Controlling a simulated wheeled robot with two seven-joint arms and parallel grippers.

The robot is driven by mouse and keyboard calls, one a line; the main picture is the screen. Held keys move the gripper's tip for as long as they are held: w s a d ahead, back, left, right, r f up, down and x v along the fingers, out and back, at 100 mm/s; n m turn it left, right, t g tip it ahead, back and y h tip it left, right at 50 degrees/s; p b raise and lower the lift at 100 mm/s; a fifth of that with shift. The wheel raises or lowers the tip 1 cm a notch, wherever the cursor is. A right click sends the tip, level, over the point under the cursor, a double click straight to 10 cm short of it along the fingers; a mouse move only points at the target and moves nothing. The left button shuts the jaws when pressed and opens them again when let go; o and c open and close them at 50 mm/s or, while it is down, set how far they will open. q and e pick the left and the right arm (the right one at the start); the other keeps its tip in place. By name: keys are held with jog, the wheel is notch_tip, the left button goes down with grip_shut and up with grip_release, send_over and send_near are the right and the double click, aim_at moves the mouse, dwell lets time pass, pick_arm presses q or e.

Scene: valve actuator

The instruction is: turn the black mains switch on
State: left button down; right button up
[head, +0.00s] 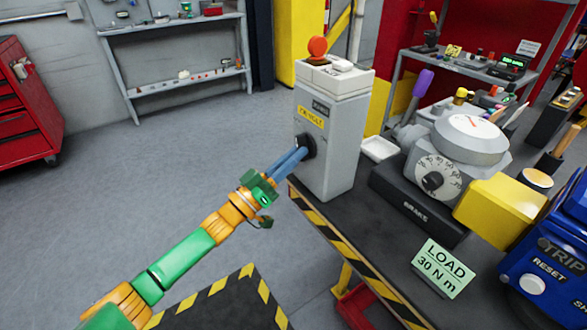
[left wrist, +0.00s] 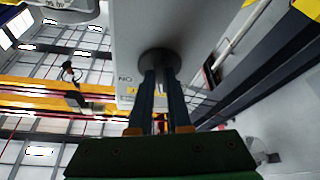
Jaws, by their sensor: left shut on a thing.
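The black mains switch (head: 306,143) is a round knob on the left face of a tall grey box (head: 336,160) with a yellow label. The box stands upright at the near left corner of the dark bench. My left gripper (head: 303,150) reaches in from the lower left, with its blue fingers shut on the switch. In the left wrist view the two fingers meet the dark round switch (left wrist: 160,60), and part of a label shows beside them. The fingers hide much of the knob, so its exact angle is unclear. My right gripper is not in view.
An orange-red lamp (head: 317,47) tops the box. Right of it are a grey dial device (head: 465,140), a yellow block (head: 498,208), a blue unit (head: 545,260) and a LOAD 30 N m sign (head: 443,268). Open floor (head: 200,150) lies left of the bench.

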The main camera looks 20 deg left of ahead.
pick_arm(q)
jog(key=shift+w+a+r+m+g+h+b, duration=0.15)
jog(key=shift+m+g+h+b, duration=1)
jog(key=shift+m, duration=1.6)
jog(key=shift+w+a+f+m+g+h+b, duration=0.15)
jog(key=shift+m+g+h+b, duration=0.95)
jog(key=shift+m, duration=1.7)
jog(key=shift+w+a+r+m+g+h+b, duration=0.15)
jog(key=shift+m+g+h+b, duration=0.55)
jog(key=shift+m+b, duration=1.4)
jog(key=shift+s+m+p, duration=0.1)
jog(key=shift+m+p, duration=0.45)
jog(key=shift+m, duration=0.4)
jog(key=c, duration=0.9)
grip_release()
jog(key=shift+o, duration=0.2)
jog(key=b+v, duration=0.1)
jog(key=v, duration=0.6)
jog(key=shift+b, duration=0.3)
